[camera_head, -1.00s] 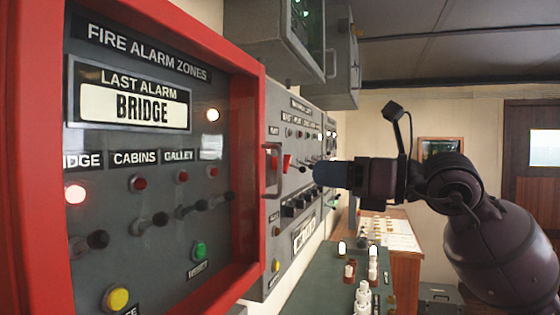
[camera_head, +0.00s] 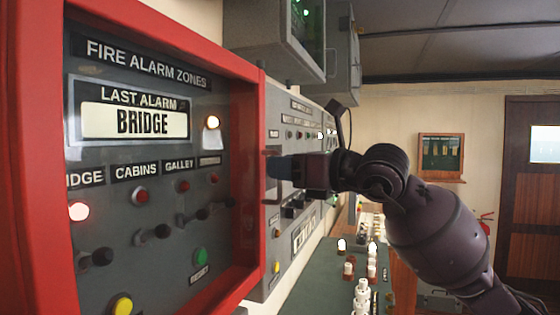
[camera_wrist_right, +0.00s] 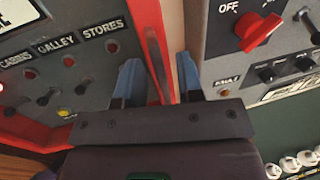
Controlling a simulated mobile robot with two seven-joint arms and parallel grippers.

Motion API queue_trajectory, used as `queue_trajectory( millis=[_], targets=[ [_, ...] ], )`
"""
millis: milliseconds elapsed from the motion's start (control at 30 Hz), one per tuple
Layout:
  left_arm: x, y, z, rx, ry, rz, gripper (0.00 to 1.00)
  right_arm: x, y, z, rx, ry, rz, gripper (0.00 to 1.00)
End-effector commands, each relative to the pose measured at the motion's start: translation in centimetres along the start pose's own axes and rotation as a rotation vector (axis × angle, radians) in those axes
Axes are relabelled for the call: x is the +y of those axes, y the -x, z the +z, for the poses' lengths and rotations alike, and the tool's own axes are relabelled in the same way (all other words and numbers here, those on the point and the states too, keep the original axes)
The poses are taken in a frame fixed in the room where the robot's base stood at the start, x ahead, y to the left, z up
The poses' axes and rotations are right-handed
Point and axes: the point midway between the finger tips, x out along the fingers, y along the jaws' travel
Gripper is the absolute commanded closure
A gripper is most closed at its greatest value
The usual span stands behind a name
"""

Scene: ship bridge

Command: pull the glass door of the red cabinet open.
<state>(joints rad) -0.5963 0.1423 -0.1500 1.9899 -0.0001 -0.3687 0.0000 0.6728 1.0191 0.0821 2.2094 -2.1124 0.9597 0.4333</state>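The red cabinet (camera_head: 250,110) stands at the left, and its glass door (camera_head: 225,100) looks shut over the fire alarm panel. In the right wrist view my right gripper (camera_wrist_right: 160,78) is open. Its two blue fingers stand apart, on either side of the red frame's edge (camera_wrist_right: 157,45). My left gripper is not in view.
A grey switch panel (camera_head: 300,120) with knobs is on the wall just right of the cabinet. Grey monitor boxes (camera_head: 275,40) hang above. A green console (camera_head: 325,265) with white and red levers stands below. Open room lies to the right, before a wooden door (camera_head: 530,190).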

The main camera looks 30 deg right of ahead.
Motion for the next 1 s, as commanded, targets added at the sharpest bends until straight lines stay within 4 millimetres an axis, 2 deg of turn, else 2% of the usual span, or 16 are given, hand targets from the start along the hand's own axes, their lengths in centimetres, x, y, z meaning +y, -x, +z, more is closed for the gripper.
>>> queue_trajectory(
  millis=[200, 467, 700, 1000],
  targets=[
    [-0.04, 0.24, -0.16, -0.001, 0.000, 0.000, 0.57, 0.04, -1.20, 0.00, 0.001, 0.001, 0.000, 0.66],
    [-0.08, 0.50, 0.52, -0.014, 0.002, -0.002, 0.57, 0.04, -1.28, -0.07, 0.001, 0.001, 0.001, 0.66],
    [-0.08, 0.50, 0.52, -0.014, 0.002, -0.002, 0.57, 0.03, -1.26, -0.07, 0.001, 0.001, 0.000, 1.00],
    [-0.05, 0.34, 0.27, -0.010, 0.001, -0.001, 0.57, 0.03, -1.27, -0.07, 0.001, 0.000, 0.000, 1.00]
  ],
)
